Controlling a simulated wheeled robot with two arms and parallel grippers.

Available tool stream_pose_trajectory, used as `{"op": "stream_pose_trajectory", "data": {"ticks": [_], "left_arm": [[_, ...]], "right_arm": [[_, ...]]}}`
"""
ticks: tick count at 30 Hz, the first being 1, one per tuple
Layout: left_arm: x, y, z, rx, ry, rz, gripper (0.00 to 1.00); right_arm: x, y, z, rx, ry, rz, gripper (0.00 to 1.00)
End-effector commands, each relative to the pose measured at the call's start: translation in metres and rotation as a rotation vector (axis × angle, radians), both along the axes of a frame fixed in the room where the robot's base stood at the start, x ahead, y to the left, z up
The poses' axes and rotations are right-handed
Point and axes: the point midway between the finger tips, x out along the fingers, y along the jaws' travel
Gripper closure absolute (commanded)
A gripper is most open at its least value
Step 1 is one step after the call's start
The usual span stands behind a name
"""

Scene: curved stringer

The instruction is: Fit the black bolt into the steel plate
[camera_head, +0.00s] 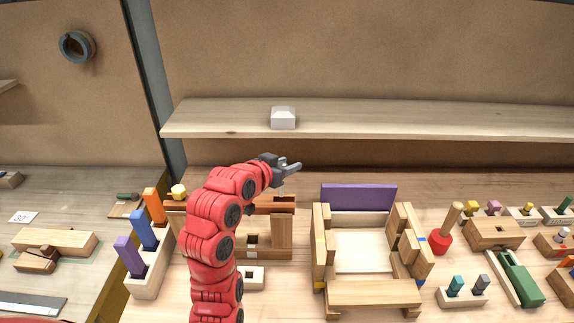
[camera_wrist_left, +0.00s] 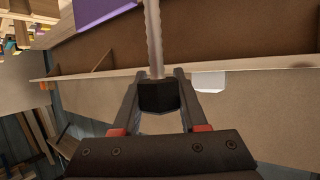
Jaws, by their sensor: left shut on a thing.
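My left gripper (camera_head: 289,166) is raised above the bench, in front of the wall shelf. In the left wrist view its two fingers (camera_wrist_left: 158,85) are shut on a bolt's black head (camera_wrist_left: 158,97). The bolt's grey threaded shank (camera_wrist_left: 153,38) sticks out beyond the fingertips, toward the top of that view. I cannot pick out a steel plate for certain. A grey flat strip (camera_head: 32,304) lies at the lower left, but I cannot tell what it is. My right gripper is not in view.
A white block (camera_head: 283,118) sits on the wooden shelf (camera_head: 400,122). Below are a wooden frame with a purple board (camera_head: 358,197), a rack of coloured blocks (camera_head: 147,278), a red mallet (camera_head: 440,241) and a green tool (camera_head: 519,278). The space above the bench is free.

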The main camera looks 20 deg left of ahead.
Motion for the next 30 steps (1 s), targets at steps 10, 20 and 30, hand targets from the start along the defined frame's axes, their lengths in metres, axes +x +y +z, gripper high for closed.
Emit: {"op": "stream_pose_trajectory", "data": {"ticks": [10,20,30], "left_arm": [[0.0,0.0,-0.001,0.001,-0.001,0.0,1.0],[0.0,0.0,0.0,0.0,-0.001,0.0,1.0],[0.0,0.0,-0.006,0.0,-0.001,0.0,1.0]], "right_arm": [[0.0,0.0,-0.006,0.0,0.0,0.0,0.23],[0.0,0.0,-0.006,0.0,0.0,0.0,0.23],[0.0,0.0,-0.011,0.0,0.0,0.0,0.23]]}}
